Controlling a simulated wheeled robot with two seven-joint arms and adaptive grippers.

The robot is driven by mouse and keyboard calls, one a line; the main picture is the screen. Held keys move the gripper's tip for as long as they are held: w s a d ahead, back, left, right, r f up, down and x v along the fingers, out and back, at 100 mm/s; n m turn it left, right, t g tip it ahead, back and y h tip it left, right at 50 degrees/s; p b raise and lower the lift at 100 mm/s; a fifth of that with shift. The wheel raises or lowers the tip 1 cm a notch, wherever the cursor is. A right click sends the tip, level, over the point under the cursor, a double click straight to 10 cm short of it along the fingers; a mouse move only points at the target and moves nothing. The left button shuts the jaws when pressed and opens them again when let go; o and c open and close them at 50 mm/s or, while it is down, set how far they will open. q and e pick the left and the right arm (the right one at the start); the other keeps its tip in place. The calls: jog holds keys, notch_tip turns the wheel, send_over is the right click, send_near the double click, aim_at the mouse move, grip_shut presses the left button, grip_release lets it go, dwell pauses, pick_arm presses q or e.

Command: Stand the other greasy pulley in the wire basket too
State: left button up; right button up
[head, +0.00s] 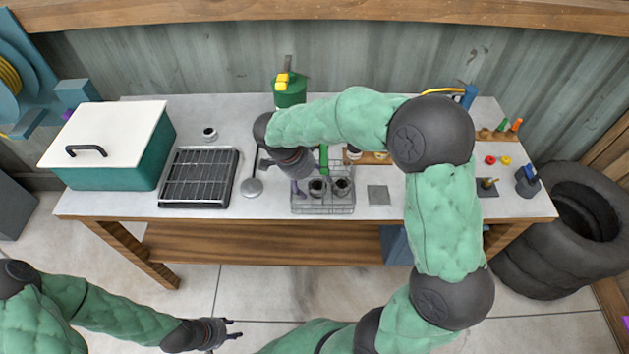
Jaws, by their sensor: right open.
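The wire basket (324,208) stands near the front middle of the workbench. Two dark round pulleys, a left one (317,187) and a right one (341,187), are in it side by side. My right gripper (299,188) points down at the basket's left end, close to the left pulley. It is open, and I cannot tell if it touches the pulley or the wire. My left gripper (232,329) is open and empty, low in front of the bench, far from the basket.
A slatted black rack (200,177) and a ladle-like tool (252,187) lie left of the basket. A teal box with a white lid (110,140) stands at the far left. A grey square plate (378,195) lies right of the basket. My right arm hides part of the bench's back.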

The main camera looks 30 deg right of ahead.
jog(key=p+v, duration=0.2)
jog(key=v, duration=0.7)
jog(key=shift+a+r, duration=0.1)
dwell(1.1)
